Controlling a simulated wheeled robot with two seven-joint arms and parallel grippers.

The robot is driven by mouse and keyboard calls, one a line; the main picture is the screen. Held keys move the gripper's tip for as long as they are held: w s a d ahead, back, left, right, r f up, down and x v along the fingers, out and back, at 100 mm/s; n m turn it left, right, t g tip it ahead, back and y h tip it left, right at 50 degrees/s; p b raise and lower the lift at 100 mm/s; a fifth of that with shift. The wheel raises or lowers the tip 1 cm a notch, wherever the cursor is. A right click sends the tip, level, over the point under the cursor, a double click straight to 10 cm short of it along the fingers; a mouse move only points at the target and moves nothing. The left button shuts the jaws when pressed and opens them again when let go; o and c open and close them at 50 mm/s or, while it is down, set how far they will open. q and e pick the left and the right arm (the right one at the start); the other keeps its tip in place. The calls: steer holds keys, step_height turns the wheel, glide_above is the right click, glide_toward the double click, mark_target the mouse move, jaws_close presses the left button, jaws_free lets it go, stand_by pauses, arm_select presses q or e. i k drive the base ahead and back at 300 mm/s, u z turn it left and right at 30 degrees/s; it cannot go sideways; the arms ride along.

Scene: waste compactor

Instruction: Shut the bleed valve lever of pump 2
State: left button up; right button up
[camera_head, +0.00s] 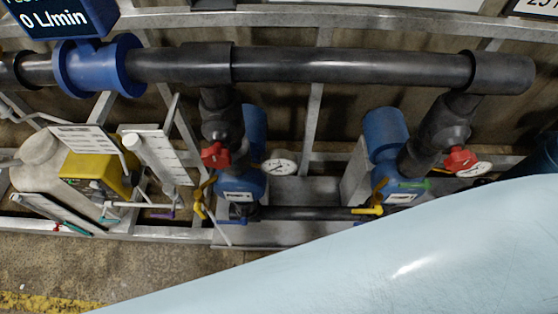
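Two blue pumps stand under a dark horizontal pipe, a left one (240,184) and a right one (388,140). Their labels are too small to read, so I cannot tell which is pump 2. Beside the left pump is a yellow lever (199,203) pointing down, with a blue lever (231,222) below it. By the right pump are a yellow lever (369,210) lying flat and a green lever (416,184). I cannot tell which lever is the bleed valve's, or whether it is open. Neither of my grippers is in view.
A large pale blue surface (400,262) covers the lower right and hides the floor there. Red handles (215,154) (460,159) and round gauges (280,166) sit by the pumps. A yellow and grey unit (92,172) stands at left. Concrete floor (120,265) is bare at lower left.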

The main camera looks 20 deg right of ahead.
mark_target(198, 207)
steer(key=z, duration=1.55)
steer(key=k, duration=1.2)
steer(key=u, duration=2)
steer(key=i, duration=0.5)
steer(key=z, duration=0.05)
